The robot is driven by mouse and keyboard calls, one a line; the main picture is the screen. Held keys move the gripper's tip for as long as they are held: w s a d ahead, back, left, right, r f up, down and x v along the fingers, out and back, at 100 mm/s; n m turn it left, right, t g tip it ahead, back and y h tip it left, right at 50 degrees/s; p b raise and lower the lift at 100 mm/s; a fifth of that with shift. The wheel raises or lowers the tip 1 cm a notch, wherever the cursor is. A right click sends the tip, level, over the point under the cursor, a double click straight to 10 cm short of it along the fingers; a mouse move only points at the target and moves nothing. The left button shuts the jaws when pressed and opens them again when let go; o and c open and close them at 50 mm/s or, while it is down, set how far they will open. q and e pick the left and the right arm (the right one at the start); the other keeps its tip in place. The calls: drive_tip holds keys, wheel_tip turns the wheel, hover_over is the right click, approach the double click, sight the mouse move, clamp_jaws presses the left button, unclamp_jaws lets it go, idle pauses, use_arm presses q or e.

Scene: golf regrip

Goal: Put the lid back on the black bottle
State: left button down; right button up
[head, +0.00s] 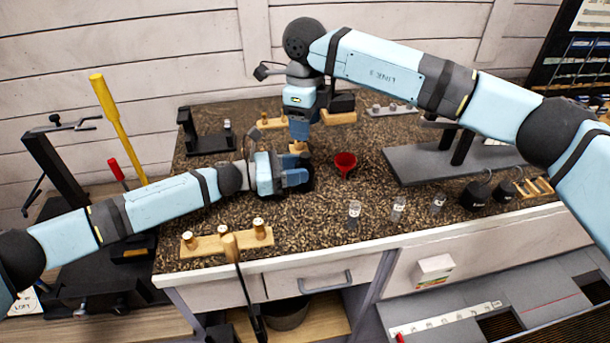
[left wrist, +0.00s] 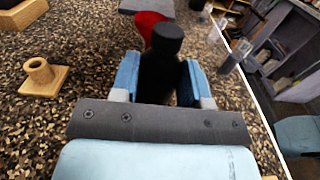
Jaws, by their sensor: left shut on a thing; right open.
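The black bottle stands upright between the fingers of my left gripper (head: 296,178). In the left wrist view its dark body (left wrist: 158,78) sits between the blue fingers, with a round black top (left wrist: 168,38) above. I cannot tell whether that top is the lid or the bare neck. In the head view the bottle is mostly hidden by the gripper. My right gripper (head: 300,132) is open and points down, behind and above the left one, over a small wooden holder (head: 298,147). This holder with a round collar also shows in the left wrist view (left wrist: 42,78). No separate lid can be made out.
A red funnel (head: 345,163) stands just right of the left gripper. Small clear vials (head: 397,208) line the front right. A wooden rack (head: 205,244) is at the front left. A grey stand (head: 430,163) is at the right. The counter's left middle is mostly clear.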

drive_tip(key=shift+r, duration=2.05)
use_arm(q)
drive_tip(key=c, duration=0.5)
unclamp_jaws()
drive_tip(key=shift+c, duration=0.2)
drive_tip(key=a, duration=0.4)
drive_tip(key=s+a+b, duration=0.1)
drive_tip(key=a, duration=0.3)
drive_tip(key=s+a, duration=0.1)
drive_tip(key=a, duration=0.3)
drive_tip(key=shift+s+a+f+b, duration=0.1)
drive_tip(key=shift+s+a+b, duration=0.1)
drive_tip(key=shift+s+b, duration=0.1)
drive_tip(key=shift+a, duration=0.6)
use_arm(e)
drive_tip(key=shift+f, duration=0.85)
